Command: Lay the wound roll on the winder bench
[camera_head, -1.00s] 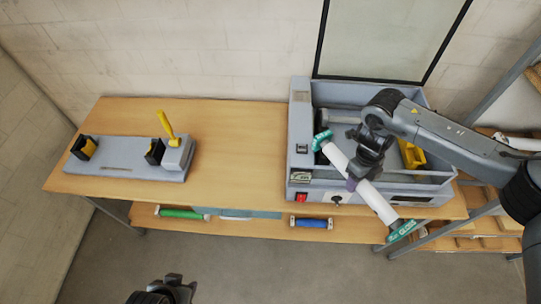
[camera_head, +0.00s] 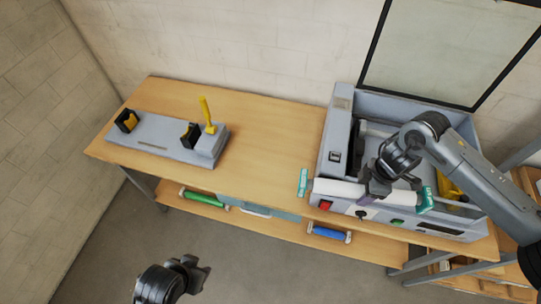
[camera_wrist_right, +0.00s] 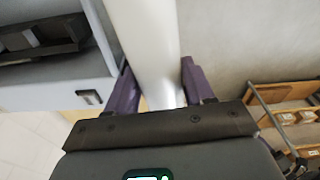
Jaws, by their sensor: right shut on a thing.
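The wound roll (camera_head: 340,189) is a white cylinder with green end flanges, held in front of the laminator's front panel. My right gripper (camera_head: 372,192) is shut on the middle of the roll, and its purple fingers (camera_wrist_right: 155,88) straddle the white roll (camera_wrist_right: 148,45) in the right wrist view. The winder bench (camera_head: 165,140) is a grey base on the left part of the wooden table, with black-and-yellow end holders and an upright yellow lever (camera_head: 207,112). My left gripper (camera_head: 188,272) is at the bottom, away from the table; its fingers are too unclear to judge.
The grey laminator (camera_head: 338,125) stands on the right part of the table (camera_head: 270,135), its clear cover (camera_head: 430,50) raised. The tabletop between laminator and winder bench is clear. A green roll (camera_head: 203,198) and a blue roll (camera_head: 328,233) lie on the shelf below.

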